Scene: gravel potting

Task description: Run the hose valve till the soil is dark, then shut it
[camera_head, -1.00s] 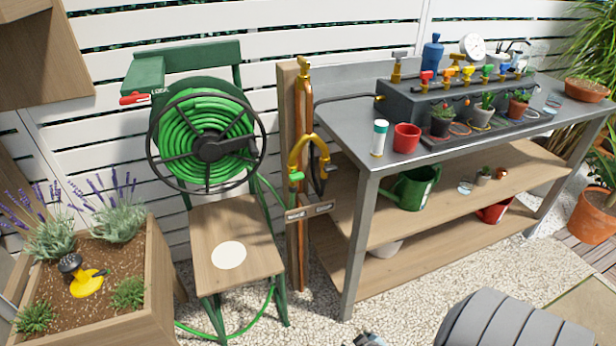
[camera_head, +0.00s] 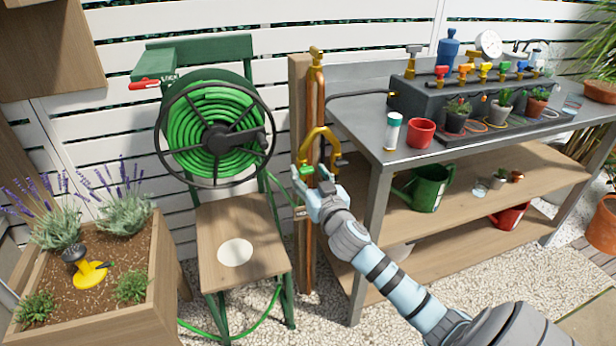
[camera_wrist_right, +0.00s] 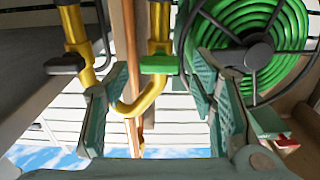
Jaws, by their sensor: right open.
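The green hose valve handle (camera_head: 305,171) is on the yellow brass pipe loop (camera_head: 318,136) of the wooden post. My right gripper (camera_head: 316,186) is open just below and beside it. In the right wrist view, the green handle (camera_wrist_right: 160,65) shows between my two open fingers (camera_wrist_right: 158,105), and no finger visibly touches it. The soil (camera_head: 130,262) in the wooden planter is medium brown, with a yellow sprinkler (camera_head: 90,276) on it. The green hose (camera_head: 210,130) is coiled on its reel. My left gripper is out of view.
A workbench (camera_head: 375,130) stands right of the post, with a red cup (camera_head: 421,133) and several small pots on it. A green watering can (camera_head: 428,187) is on its shelf. A red lever (camera_head: 152,84) is at the reel's upper left. Gravel lies below.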

